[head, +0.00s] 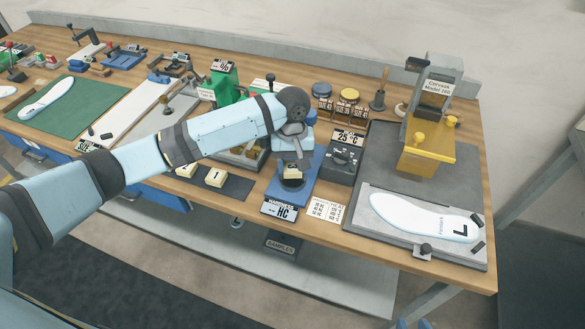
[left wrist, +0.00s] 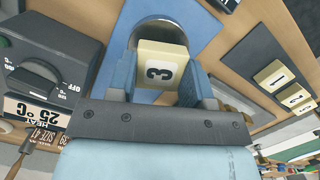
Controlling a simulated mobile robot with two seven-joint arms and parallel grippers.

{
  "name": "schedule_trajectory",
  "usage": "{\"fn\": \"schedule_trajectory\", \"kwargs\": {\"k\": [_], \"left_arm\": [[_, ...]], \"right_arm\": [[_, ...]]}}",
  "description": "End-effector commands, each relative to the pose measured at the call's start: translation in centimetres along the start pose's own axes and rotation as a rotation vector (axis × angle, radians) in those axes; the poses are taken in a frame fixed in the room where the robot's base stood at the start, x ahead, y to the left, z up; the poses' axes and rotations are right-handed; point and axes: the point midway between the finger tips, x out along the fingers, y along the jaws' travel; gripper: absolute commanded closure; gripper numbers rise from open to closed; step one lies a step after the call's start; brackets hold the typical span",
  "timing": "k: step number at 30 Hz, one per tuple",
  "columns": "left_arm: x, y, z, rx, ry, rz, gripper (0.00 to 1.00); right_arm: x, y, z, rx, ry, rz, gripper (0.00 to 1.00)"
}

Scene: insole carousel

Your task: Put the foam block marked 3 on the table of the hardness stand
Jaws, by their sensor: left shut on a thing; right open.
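The cream foam block marked 3 (left wrist: 163,65) is between the fingers of my left gripper (left wrist: 160,84), which is shut on it. In the head view the left gripper (head: 292,168) points down over the blue hardness stand (head: 275,194), and a little of the block shows there. The stand's round table (head: 291,183) lies right below the block; its rim (left wrist: 160,20) curves behind the block in the left wrist view. I cannot tell whether block and table touch. Fingertips of my right gripper (head: 412,324) show at the bottom edge, apart and empty.
Foam blocks marked 1 (head: 215,177) and 2 (head: 187,170) sit on a dark mat (head: 236,187) left of the stand. A heater box (head: 342,160) reading 25 °C stands close on its right. A white insole (head: 425,218) lies on a grey plate further right.

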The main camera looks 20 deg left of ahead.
Motion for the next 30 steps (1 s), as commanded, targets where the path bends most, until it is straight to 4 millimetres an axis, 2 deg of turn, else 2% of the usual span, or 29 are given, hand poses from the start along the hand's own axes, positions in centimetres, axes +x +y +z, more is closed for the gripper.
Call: {"fn": "schedule_trajectory", "kwargs": {"k": [1, 4, 14, 15, 18, 28, 30], "left_arm": [[0.9, 0.0, -0.1, -0.001, -0.002, -0.002, 0.76], [1.8, 0.0, -0.3, -0.001, 0.001, -0.001, 0.76], [2.0, 0.0, -0.3, -0.001, 0.000, 0.000, 0.76], [2.1, 0.0, -0.3, -0.001, 0.000, 0.000, 0.51], [2.1, 0.0, -0.3, 0.000, 0.001, 0.000, 0.28], [2.0, 0.0, -0.3, 0.000, 0.002, 0.000, 0.28], [1.3, 0.0, -0.3, -0.001, 0.002, 0.001, 0.28]], "right_arm": [[0.1, 0.0, 0.1, 0.001, 0.000, -0.001, 0.57], [0.1, -0.1, 0.1, 0.001, -0.001, -0.002, 0.57], [-0.1, -0.2, -0.3, 0.001, 0.001, -0.004, 0.57], [-0.1, -0.2, -0.3, 0.000, 0.002, -0.003, 0.57], [-0.1, -0.2, -0.3, 0.000, 0.004, -0.003, 0.57], [0.1, -0.1, 0.1, 0.000, 0.003, -0.003, 0.57], [0.1, -0.1, 0.0, 0.002, 0.000, -0.002, 0.57]]}}
